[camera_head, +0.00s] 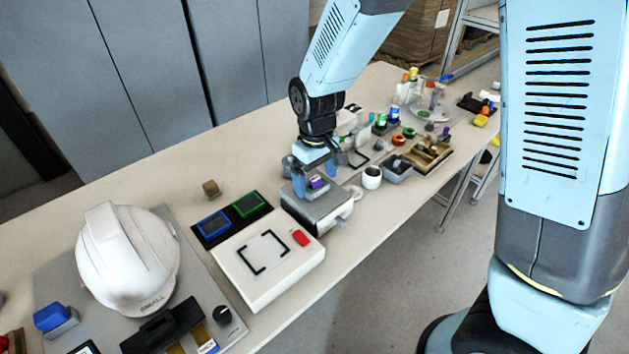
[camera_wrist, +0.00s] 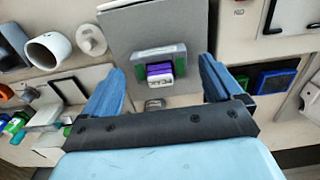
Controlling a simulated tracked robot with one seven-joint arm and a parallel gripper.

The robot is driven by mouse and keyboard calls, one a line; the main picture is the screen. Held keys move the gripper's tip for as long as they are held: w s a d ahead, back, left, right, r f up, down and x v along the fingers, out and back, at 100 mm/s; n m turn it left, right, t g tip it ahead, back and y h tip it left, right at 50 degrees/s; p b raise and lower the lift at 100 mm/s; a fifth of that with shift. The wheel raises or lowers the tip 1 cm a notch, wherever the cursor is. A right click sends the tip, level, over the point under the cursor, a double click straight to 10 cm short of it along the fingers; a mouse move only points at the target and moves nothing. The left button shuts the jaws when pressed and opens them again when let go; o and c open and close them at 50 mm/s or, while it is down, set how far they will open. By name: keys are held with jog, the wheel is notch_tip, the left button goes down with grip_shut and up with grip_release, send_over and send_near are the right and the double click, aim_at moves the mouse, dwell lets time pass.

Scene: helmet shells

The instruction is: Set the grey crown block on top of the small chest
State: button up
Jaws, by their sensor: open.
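The small chest (camera_head: 303,207) looks like a pale box with a flat grey top, between the white panel box and the white cup. Its grey top also shows in the wrist view (camera_wrist: 130,35). A small block with a grey upper edge, green ends and a purple and white middle (camera_wrist: 160,66) rests on or just over that top; I take it for the grey crown block. In the head view only its purple part (camera_head: 317,182) shows clearly. My gripper (camera_head: 315,187) is open, its blue fingers apart on either side of the block. In the wrist view, gaps show beside both fingers (camera_wrist: 160,82).
A white panel box (camera_head: 278,287) with a red button stands in front, beside a black tray with blue and green blocks (camera_head: 232,216). A white helmet (camera_head: 130,262) is at left. A white cup (camera_head: 372,177) and a divided tray (camera_head: 427,157) lie to the right.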

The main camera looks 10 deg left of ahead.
aim_at(316, 178)
notch_tip(316, 178, up, 10)
jog(key=r, duration=0.1)
jog(key=s+d+r+m+t+y, duration=0.1)
jog(key=d+r+m, duration=0.1)
jog(key=d+r, duration=0.5)
jog(key=d+r+m+t, duration=0.1)
jog(key=d+r+m, duration=0.2)
jog(key=d, duration=0.8)
jog(key=s+d+r+m+t+h, duration=0.1)
jog(key=s+d+r+m+t, duration=0.2)
jog(key=s+d, duration=0.7)
jog(key=shift+s+d+r+m+t, duration=0.15)
jog(key=shift+d+r+m+t, duration=0.15)
jog(key=shift+d+r+m, duration=0.85)
jog(key=shift+d+f, duration=0.2)
jog(key=shift+f, duration=0.15)
